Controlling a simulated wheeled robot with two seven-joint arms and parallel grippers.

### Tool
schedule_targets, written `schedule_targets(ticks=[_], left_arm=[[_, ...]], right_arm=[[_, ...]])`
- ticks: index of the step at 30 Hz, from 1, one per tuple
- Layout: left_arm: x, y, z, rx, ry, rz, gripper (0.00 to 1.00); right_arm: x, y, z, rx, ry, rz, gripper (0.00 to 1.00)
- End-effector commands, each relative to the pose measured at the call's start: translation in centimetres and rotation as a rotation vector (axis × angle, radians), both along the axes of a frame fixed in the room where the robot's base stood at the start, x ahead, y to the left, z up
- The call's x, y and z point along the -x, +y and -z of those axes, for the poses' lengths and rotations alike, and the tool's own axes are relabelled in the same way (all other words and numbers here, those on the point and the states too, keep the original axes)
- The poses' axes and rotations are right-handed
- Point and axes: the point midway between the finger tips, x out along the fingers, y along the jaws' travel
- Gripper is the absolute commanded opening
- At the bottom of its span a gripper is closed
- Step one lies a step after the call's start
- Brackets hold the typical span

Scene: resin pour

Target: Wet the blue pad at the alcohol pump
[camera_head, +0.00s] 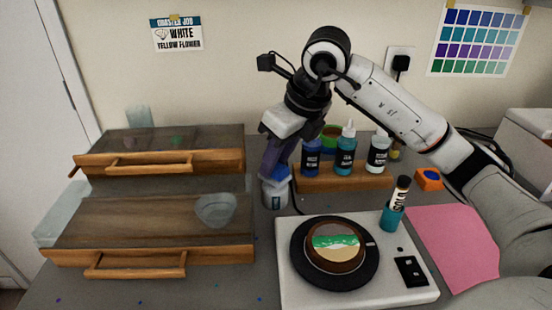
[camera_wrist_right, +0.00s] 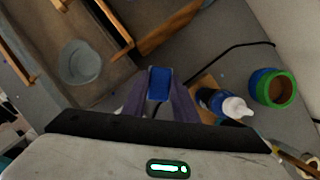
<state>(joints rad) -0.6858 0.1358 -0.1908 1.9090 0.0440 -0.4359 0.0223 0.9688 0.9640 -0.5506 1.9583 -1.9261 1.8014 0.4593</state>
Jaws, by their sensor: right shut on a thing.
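My right gripper (camera_head: 274,167) is shut on the blue pad (camera_head: 281,173) and points down. The pad also shows between the fingertips in the right wrist view (camera_wrist_right: 159,83). The alcohol pump (camera_head: 275,194), a pale round container with a dark label, stands on the table right under the pad in the head view. The pad overlaps its top; I cannot tell whether they touch. The pump is hidden in the wrist view. My left gripper is not in view.
A wooden rack (camera_head: 343,182) of bottles stands right of the pump. Two wooden trays (camera_head: 160,257) with handles are at left; the front one holds a clear cup (camera_head: 215,210). A white turntable unit (camera_head: 300,290), pink mat (camera_head: 455,245) and orange-blue block (camera_head: 429,179) lie in front and right.

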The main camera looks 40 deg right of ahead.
Motion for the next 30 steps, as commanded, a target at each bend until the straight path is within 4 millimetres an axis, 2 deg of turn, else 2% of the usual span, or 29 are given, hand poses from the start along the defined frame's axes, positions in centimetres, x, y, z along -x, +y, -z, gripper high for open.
schedule_targets(ticks=[13, 30], left_arm=[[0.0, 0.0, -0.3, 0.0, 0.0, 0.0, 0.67], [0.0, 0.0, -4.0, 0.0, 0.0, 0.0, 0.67]], right_arm=[[0.1, 0.0, -0.1, 0.001, 0.008, -0.001, 0.08], [0.0, 0.0, -4.9, 0.0, 0.002, 0.0, 0.08]])
